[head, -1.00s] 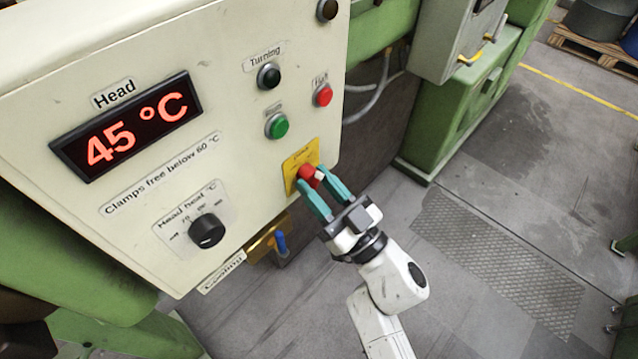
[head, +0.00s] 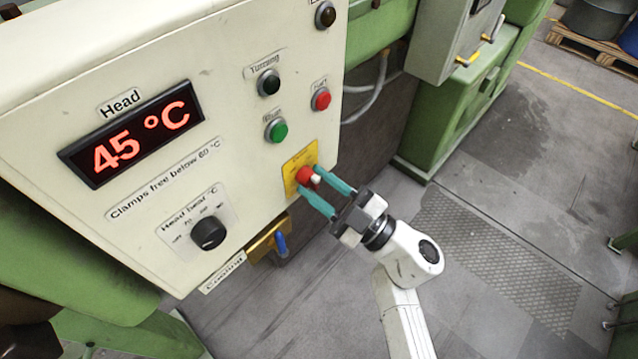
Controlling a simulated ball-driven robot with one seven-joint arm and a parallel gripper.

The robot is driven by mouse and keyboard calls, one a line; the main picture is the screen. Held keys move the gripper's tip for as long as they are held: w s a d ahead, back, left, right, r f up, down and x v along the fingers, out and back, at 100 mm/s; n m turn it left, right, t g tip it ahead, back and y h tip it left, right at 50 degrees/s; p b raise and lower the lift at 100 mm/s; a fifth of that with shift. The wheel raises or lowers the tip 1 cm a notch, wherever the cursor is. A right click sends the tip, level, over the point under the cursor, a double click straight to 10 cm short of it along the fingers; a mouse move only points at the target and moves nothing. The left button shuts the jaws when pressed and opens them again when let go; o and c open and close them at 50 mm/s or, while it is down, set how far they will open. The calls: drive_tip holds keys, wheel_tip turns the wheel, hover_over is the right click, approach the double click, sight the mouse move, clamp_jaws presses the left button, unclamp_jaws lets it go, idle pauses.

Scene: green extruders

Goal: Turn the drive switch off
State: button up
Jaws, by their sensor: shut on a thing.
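The drive switch (head: 304,175) is a red knob with a white mark, on a yellow plate (head: 291,180) at the lower right of the cream control panel in the head view. The lettering on the plate is too small to read. My gripper (head: 311,178) reaches in from the right, with one teal finger on each side of the red knob. It is shut on the knob, and the fingers hide part of it. The white mark faces towards me, between the fingertips.
The panel (head: 60,215) has a display (head: 131,134) reading 45 °C and a black head heat dial (head: 208,233). A blue-handled valve (head: 281,243) is just below. Open floor lies right.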

drive_tip(key=shift+w+d+r+n+g, duration=0.1)
drive_tip(key=shift+n+g, duration=0.95)
drive_tip(key=shift+n, duration=1.25)
drive_tip(key=shift+w+d+r+n+g, duration=0.1)
drive_tip(key=shift+n+g, duration=0.95)
drive_tip(key=shift+n, duration=1.25)
drive_tip(key=shift+a, duration=0.1)
drive_tip(key=o, duration=1)
drive_tip(key=shift+o, duration=0.2)
drive_tip(key=b+v, duration=0.3)
drive_tip(key=v, duration=0.8)
drive_tip(key=shift+r, duration=0.15)
